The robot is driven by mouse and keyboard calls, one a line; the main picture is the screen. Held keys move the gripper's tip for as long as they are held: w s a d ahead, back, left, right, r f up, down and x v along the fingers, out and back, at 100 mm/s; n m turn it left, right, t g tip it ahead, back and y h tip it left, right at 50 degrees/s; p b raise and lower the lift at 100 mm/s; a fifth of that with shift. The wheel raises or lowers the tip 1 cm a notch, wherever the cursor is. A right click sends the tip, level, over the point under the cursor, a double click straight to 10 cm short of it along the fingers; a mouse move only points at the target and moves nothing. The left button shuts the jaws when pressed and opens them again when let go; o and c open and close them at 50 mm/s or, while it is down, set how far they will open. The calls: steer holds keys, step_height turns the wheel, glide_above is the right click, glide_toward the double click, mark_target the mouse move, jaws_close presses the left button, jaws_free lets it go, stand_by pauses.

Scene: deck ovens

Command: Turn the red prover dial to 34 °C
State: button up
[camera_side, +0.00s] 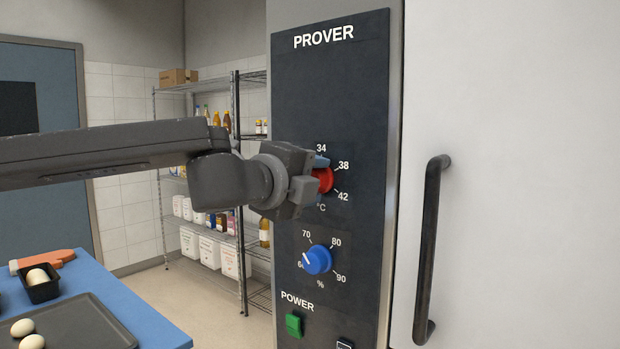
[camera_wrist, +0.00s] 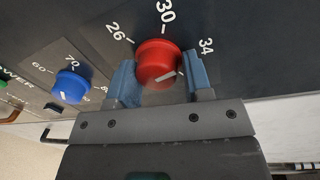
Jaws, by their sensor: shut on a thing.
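The red dial (camera_side: 326,180) sits on the dark PROVER panel (camera_side: 330,95). The side view shows 34, 38 and 42 around it. In the wrist view the red dial (camera_wrist: 155,56) stands between the two blue fingers of my gripper (camera_wrist: 158,68), which is shut on it. Its white pointer mark points right and slightly up, to the side where 34 is printed. The right finger hides part of the scale there, so I cannot tell the exact reading. In the side view my gripper (camera_side: 318,178) covers the dial's left side.
A blue dial (camera_side: 317,260) with a % scale is below the red one. A green button (camera_side: 293,324) by POWER is lower still. A black door handle (camera_side: 431,250) stands out at right. A blue table (camera_side: 92,272) with eggs on a tray is at lower left.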

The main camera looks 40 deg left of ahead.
steer(key=shift+d+f+m+y, duration=0.15)
steer(key=shift+f+m+y, duration=0.2)
steer(key=shift+m, duration=0.75)
steer(key=o, duration=0.7)
steer(key=shift+o, duration=0.7)
steer(key=shift+r, duration=0.15)
steer(key=s+r, duration=0.1)
steer(key=s, duration=1.2)
steer(key=shift+s+d, duration=0.25)
steer(key=shift+s, duration=0.1)
steer(key=shift+r, duration=0.1)
